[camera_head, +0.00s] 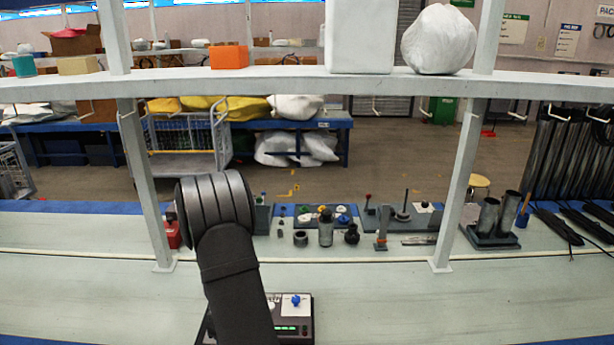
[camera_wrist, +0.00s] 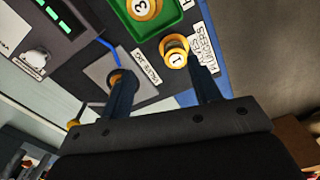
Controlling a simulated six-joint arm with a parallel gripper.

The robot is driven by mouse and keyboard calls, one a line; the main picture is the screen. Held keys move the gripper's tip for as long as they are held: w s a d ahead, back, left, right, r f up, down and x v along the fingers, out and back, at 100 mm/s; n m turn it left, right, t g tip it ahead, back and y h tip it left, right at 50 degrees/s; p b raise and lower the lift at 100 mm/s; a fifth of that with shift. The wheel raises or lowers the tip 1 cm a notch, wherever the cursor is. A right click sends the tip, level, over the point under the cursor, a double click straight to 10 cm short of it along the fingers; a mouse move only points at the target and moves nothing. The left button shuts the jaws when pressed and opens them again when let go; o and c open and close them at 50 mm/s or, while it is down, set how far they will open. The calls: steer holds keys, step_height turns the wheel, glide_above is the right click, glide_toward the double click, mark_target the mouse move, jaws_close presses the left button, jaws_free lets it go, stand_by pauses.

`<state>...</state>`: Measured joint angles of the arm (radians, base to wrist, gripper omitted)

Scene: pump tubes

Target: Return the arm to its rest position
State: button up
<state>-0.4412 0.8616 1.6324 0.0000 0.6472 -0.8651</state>
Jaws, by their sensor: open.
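My gripper (camera_wrist: 157,62) shows in the wrist view with its two dark fingers apart. No object shows between them. The fingertips are over or in front of a dark panel (camera_wrist: 220,60) with printed labels. A yellow-ringed piece marked 1 (camera_wrist: 175,50) appears close to the right fingertip; whether they touch I cannot tell. A dark, orange-edged round part shows by the left fingertip. In the head view my arm rises from the bottom edge left of centre, and its gripper cannot be seen.
A green tray (camera_wrist: 182,14) holds a piece marked 3. In the head view, a box with green lights (camera_head: 296,325) stands beside my arm. Tubes and small fixtures line the bench's back. Shelf posts (camera_head: 458,185) stand on the bench. The bench's front right is clear.

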steer(key=a+f, duration=0.2)
steer(key=a, duration=0.2)
steer(key=a+f, duration=0.3)
steer(key=s+a+f, duration=0.1)
steer(key=a+f, duration=0.2)
steer(key=a, duration=0.1)
steer(key=shift+a, duration=0.3)
steer(key=shift+f, duration=0.8)
steer(key=o, duration=0.9)
steer(key=shift+o, duration=0.2)
steer(key=w+r+m, duration=0.7)
steer(key=w+r, duration=0.3)
steer(key=w, duration=0.3)
steer(key=shift+w+r, duration=0.3)
steer(key=shift+r, duration=0.05)
steer(key=w+d+r+m, duration=0.2)
steer(key=w+r+m, duration=0.25)
steer(key=r, duration=0.25)
steer(key=w+d+r+m, duration=0.3)
steer(key=w+r, duration=0.2)
steer(key=r, duration=0.2)
step_height(320, 180, down, 10)
steer(key=shift+r, duration=0.25)
steer(key=shift+r+m, duration=0.1)
steer(key=shift+m, duration=0.15)
